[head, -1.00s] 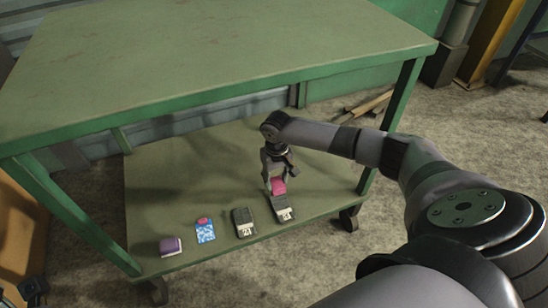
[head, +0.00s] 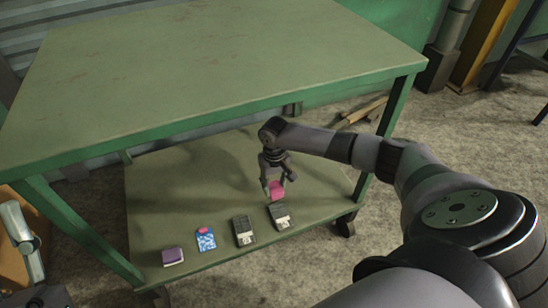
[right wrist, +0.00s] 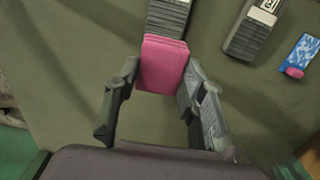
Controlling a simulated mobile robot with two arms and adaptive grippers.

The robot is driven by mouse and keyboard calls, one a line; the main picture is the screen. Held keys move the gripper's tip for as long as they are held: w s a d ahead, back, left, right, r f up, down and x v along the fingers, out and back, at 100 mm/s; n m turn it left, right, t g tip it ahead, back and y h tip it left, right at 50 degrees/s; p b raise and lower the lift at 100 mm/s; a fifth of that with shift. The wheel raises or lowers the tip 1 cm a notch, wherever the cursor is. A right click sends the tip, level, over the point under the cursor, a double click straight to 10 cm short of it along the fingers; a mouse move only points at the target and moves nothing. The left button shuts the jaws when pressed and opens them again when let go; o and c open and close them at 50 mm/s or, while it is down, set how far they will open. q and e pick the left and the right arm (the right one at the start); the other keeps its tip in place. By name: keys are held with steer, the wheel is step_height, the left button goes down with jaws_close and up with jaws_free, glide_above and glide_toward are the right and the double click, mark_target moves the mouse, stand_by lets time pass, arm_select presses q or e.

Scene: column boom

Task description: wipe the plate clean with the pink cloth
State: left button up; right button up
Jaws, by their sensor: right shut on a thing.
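A folded pink cloth (head: 277,190) is over the lower shelf of the green cart, at the back end of the rightmost dark ribbed block (head: 279,217). My right gripper (head: 274,187) is shut on the cloth. In the right wrist view the cloth (right wrist: 163,65) sits between the two fingers (right wrist: 162,75) and overlaps the end of the ribbed block (right wrist: 168,18); I cannot tell if they touch. I see no thing that is clearly a plate. My left gripper is not in view.
Left of that block lie another ribbed block (head: 244,231), a blue patterned piece (head: 206,242) with a small pink lump, and a purple block (head: 173,256). The cart's upper top (head: 220,70) overhangs the lower shelf (head: 160,195). The shelf's back left is clear.

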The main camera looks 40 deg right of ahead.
steer(key=shift+r+p, duration=0.6)
steer(key=shift+p, duration=0.1)
steer(key=shift+r+p, duration=0.35)
steer(key=shift+p, duration=0.1)
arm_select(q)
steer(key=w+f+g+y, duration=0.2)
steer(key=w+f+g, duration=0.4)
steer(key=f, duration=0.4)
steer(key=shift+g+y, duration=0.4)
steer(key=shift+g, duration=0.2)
arm_select(e)
steer(key=shift+r, duration=0.1)
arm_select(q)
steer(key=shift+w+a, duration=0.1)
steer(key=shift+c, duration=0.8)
